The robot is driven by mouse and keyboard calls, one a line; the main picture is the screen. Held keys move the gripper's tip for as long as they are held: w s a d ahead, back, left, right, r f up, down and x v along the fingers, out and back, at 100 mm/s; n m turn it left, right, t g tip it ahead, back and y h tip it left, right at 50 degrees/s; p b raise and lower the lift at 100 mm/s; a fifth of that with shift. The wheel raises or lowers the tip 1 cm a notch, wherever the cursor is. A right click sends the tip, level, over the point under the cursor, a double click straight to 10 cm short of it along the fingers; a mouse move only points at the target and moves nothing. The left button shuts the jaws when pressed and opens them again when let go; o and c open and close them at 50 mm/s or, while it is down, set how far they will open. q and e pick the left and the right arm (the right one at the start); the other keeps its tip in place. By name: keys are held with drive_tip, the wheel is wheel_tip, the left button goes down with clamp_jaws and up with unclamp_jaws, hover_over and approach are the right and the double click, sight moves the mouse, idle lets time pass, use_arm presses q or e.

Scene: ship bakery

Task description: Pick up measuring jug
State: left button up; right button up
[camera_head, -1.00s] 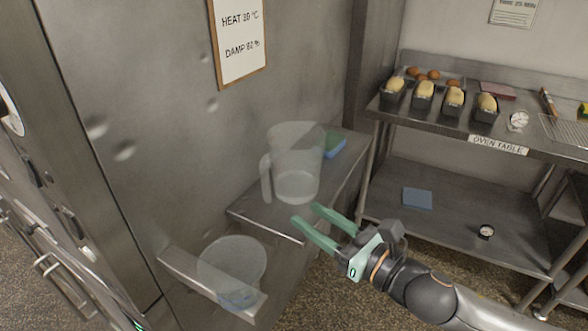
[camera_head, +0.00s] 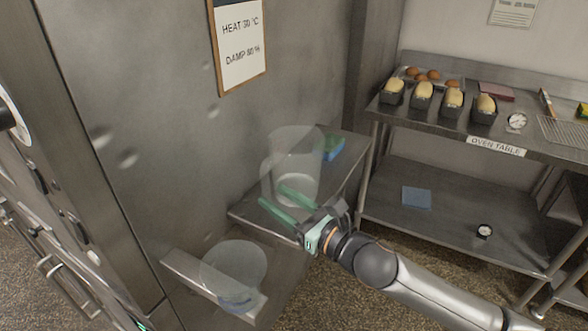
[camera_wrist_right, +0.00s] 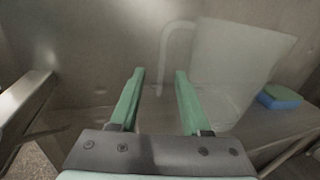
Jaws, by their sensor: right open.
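The measuring jug (camera_head: 297,158) is clear and stands upright on a small steel shelf, its handle toward the left. In the right wrist view the jug (camera_wrist_right: 228,75) is ahead and to the right, with its handle (camera_wrist_right: 166,55) beyond the gap between the fingers. My right gripper (camera_head: 272,197) is open and empty, in front of the lower part of the jug. It also shows in the right wrist view (camera_wrist_right: 158,80). I cannot tell whether a finger touches the jug. My left gripper is not in view.
A blue and green sponge (camera_head: 334,149) lies behind the jug on the steel shelf (camera_head: 262,213). A clear bowl (camera_head: 235,272) sits lower, at the front. The oven table (camera_head: 440,122) with several loaf tins stands at the right. A steel wall is close on the left.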

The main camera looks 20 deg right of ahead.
sight(270, 193)
drive_tip(key=x, duration=0.4)
drive_tip(key=shift+f, duration=0.1)
drive_tip(key=shift+c, duration=0.2)
clamp_jaws()
idle(1.1)
